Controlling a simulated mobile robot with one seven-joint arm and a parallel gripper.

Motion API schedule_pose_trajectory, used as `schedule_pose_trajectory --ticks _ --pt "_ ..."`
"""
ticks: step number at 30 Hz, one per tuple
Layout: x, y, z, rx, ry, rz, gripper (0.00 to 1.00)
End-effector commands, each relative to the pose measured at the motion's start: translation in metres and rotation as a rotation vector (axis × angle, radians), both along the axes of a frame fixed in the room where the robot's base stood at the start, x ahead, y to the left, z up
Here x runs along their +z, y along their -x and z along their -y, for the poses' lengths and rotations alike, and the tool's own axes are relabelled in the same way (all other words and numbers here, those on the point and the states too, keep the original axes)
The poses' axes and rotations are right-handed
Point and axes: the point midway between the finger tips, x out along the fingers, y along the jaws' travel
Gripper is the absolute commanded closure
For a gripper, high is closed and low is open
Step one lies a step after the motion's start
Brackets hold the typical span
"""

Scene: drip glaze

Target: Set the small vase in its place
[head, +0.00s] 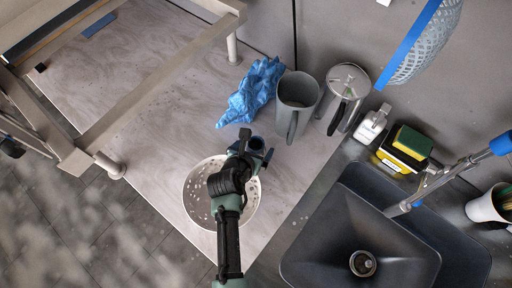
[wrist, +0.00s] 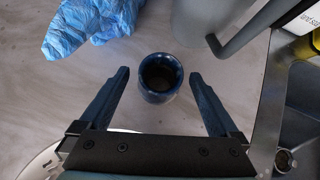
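The small vase (wrist: 160,91) is a dark blue, round, open-mouthed pot standing upright on the pale worktop in the wrist view. In the head view only part of the vase (head: 257,143) shows beside my gripper. My gripper (head: 248,147) is open, above the worktop. In the wrist view its two dark fingers (wrist: 160,74) point at either side of the vase, with a visible gap on both sides. I cannot tell how far above the vase the fingertips are. No marked place for the vase can be made out.
A white perforated bowl (head: 192,204) lies under my arm. A crumpled blue cloth (head: 254,90), a grey pitcher (head: 297,91) and a metal-lidded jug (head: 347,82) stand behind the vase. The dark sink (head: 335,240) is at right.

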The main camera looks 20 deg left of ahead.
Motion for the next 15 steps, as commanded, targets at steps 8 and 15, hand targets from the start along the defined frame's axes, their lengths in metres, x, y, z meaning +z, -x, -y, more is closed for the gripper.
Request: schedule_pose_trajectory --ticks 8,15 --pt "0.0000 0.0004 -0.0001 0.001 0.001 -0.001 0.56" --pt "0.0005 0.0000 -0.0003 0.001 0.001 0.001 0.99"
